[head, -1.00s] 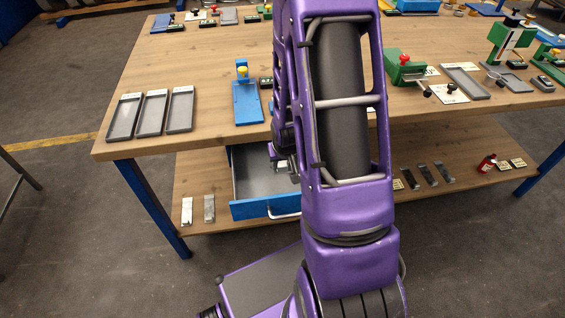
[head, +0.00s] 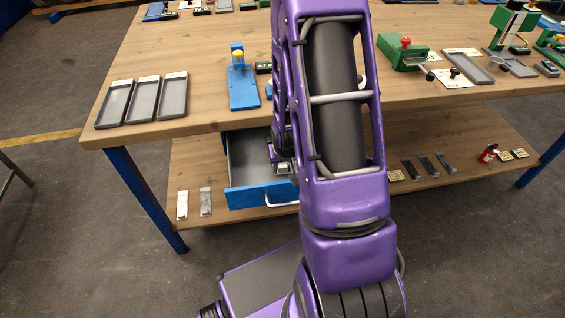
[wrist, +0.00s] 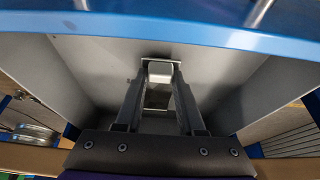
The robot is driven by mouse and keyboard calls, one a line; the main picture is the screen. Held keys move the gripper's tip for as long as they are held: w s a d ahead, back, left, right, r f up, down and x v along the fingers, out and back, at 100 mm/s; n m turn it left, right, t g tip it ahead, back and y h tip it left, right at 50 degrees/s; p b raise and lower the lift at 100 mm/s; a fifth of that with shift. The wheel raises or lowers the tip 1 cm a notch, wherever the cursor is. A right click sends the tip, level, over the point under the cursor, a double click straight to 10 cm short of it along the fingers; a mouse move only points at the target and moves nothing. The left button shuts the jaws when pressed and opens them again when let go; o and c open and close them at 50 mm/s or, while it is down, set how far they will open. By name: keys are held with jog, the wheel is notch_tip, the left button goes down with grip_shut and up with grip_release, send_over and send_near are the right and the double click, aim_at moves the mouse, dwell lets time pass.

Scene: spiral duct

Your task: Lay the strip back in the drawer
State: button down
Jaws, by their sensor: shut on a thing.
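The drawer (head: 241,198) under the bench stands open, with a blue front, a silver handle and a grey inside. In the wrist view its blue front (wrist: 150,29) crosses the top and its grey floor and walls surround my fingers. My gripper (wrist: 159,82) points down into the drawer; in the head view my gripper (head: 283,168) is at the drawer's right part, partly hidden by my arm. It is shut on the strip (wrist: 160,68), whose pale end shows between the fingertips. I cannot tell whether the strip touches the drawer floor.
Two pale strips (head: 205,201) lie on the lower shelf left of the drawer, and several dark strips (head: 425,164) lie to the right. The bench top (head: 205,118) overhangs the drawer's back. Grey trays (head: 144,98) and a blue fixture (head: 243,88) stand on it.

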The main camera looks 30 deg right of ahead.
jog(key=shift+f, duration=0.55)
grip_release()
jog(key=shift+r+p, duration=2.2)
jog(key=shift+r, duration=1.3)
jog(key=shift+w, duration=0.1)
